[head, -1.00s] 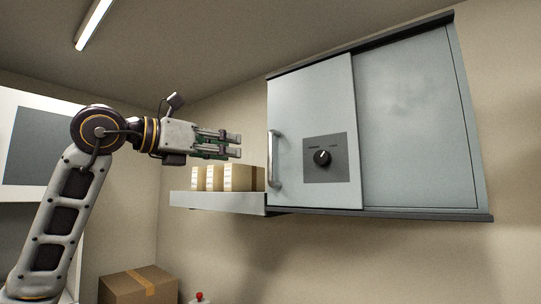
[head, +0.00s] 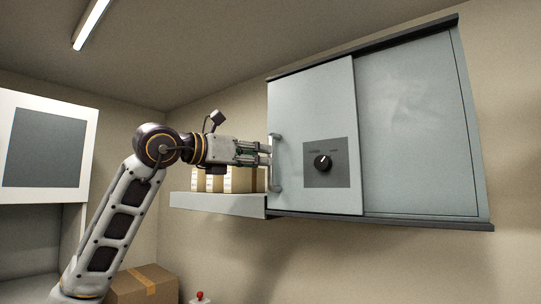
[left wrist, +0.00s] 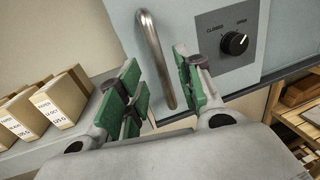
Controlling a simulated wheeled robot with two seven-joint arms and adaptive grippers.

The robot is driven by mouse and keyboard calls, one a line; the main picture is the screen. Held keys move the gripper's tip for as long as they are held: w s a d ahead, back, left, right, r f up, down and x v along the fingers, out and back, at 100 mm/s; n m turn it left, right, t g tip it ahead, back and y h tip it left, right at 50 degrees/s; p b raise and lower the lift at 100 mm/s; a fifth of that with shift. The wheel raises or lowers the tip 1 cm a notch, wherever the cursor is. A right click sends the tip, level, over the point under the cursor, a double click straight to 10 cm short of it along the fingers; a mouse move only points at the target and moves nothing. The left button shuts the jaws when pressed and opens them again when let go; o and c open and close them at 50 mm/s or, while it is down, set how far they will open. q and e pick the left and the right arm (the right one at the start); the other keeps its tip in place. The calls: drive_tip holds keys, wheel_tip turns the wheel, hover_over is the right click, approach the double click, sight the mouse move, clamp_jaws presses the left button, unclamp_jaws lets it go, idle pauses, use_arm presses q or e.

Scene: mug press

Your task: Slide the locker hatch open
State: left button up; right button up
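The locker (head: 415,130) hangs on the wall, with a pale grey sliding hatch (head: 310,105) covering its left part. The hatch has a vertical bar handle (head: 275,162) at its left edge and a black knob (head: 322,163) on a dark panel. In the left wrist view the knob (left wrist: 234,42) sits between the labels CLOSED and OPEN. My left gripper (head: 266,154) is at the handle. In the left wrist view its green-padded fingers (left wrist: 162,88) are apart, with the handle (left wrist: 156,60) between them and a gap showing on each side. My right gripper is not in view.
A shelf (head: 215,206) left of the locker carries several small boxes (head: 238,181), close beneath my left gripper. A cardboard box (head: 145,285) stands low down. A white cabinet (head: 45,150) is at the far left. Wooden shelving (left wrist: 300,110) shows in the left wrist view.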

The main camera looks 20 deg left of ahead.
sight(271, 182)
use_arm(q)
drive_tip(key=shift+p+x, duration=0.6)
drive_tip(key=shift+x, duration=2)
drive_tip(key=shift+s, duration=0.1)
clamp_jaws()
